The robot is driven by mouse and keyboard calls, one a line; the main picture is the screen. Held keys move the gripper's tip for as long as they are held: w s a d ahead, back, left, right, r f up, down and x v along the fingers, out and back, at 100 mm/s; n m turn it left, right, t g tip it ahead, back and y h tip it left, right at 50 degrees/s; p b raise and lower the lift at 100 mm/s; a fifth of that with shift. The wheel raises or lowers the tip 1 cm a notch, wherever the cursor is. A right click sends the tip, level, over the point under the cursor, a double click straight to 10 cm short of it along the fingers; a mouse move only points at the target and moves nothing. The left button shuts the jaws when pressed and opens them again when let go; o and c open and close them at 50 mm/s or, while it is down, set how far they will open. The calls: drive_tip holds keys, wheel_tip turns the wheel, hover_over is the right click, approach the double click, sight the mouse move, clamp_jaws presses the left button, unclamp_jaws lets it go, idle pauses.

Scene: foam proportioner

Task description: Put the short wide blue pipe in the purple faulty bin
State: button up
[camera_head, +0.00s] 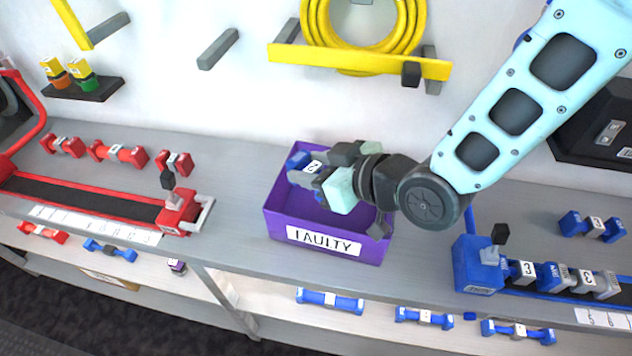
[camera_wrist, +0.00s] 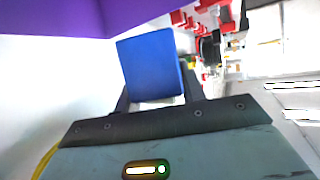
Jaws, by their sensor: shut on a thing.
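The purple bin (camera_head: 275,222) stands on the bench, with a white label reading FAULTY on its front. My gripper (camera_head: 317,170) is over the bin's opening and is shut on a short blue pipe (camera_head: 297,160) with a grey, numbered middle. The fingers partly hide the pipe. In the wrist view the blue end of the pipe (camera_wrist: 150,68) sits between the fingers, and a purple wall of the bin (camera_wrist: 60,18) fills the upper left. I cannot tell whether the pipe touches the bin.
A blue fixture (camera_head: 478,268) holding several pipes is on the right, near another blue pipe (camera_head: 592,227). A red fixture (camera_head: 178,212) and red pipes (camera_head: 118,154) are on the left. A yellow hose (camera_head: 362,60) hangs behind. More pipes lie on the lower shelf (camera_head: 270,310).

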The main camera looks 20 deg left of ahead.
drive_tip(key=shift+f+p, duration=0.4)
drive_tip(key=shift+f, duration=1.8)
drive_tip(key=shift+f+b, duration=0.4)
drive_tip(key=shift+b, duration=0.1)
drive_tip(key=shift+f, duration=0.25)
drive_tip(key=o, duration=1.1)
